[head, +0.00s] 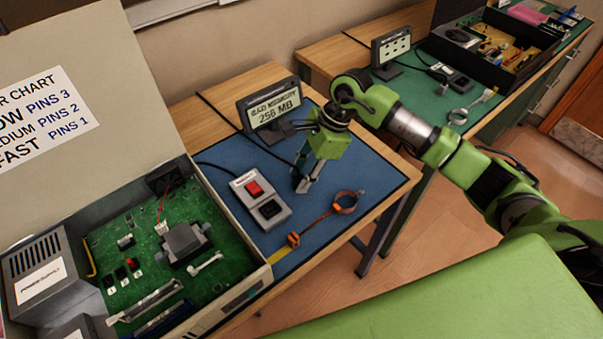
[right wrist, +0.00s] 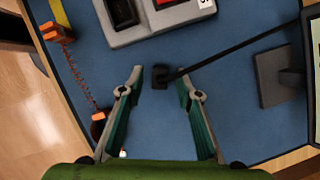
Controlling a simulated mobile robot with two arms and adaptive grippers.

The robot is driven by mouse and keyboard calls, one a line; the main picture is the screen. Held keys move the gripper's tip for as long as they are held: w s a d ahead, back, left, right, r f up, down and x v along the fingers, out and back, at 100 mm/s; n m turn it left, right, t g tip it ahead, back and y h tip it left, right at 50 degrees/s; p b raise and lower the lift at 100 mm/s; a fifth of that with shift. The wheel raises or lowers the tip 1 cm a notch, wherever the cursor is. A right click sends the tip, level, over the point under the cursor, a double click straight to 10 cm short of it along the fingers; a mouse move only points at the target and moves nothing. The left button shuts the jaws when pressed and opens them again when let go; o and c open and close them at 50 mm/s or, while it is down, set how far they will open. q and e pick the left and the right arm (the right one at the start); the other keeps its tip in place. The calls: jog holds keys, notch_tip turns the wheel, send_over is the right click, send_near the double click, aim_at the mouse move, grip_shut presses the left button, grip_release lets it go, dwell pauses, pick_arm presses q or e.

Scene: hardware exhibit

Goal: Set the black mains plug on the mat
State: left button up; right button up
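The black mains plug (right wrist: 160,77) shows in the right wrist view at the end of a black cable, between my fingertips and apart from both. It looks to be low over or on the blue mat (right wrist: 235,105); I cannot tell whether it touches. My right gripper (right wrist: 159,84) is open around it. In the head view my right gripper (head: 303,187) points down at the blue mat (head: 330,240), and the plug is hidden or too small there. My left gripper is not in view.
A grey switch box with a red rocker (head: 253,188) stands left of the gripper. A memory sign (head: 270,112) stands behind. A copper strap (head: 318,220) lies in front. An open computer case (head: 170,250) fills the left. A second bench (head: 425,95) is at the back right.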

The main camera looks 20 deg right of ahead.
jog(key=b+v, duration=0.3)
jog(key=v, duration=0.9)
jog(key=shift+s, duration=0.1)
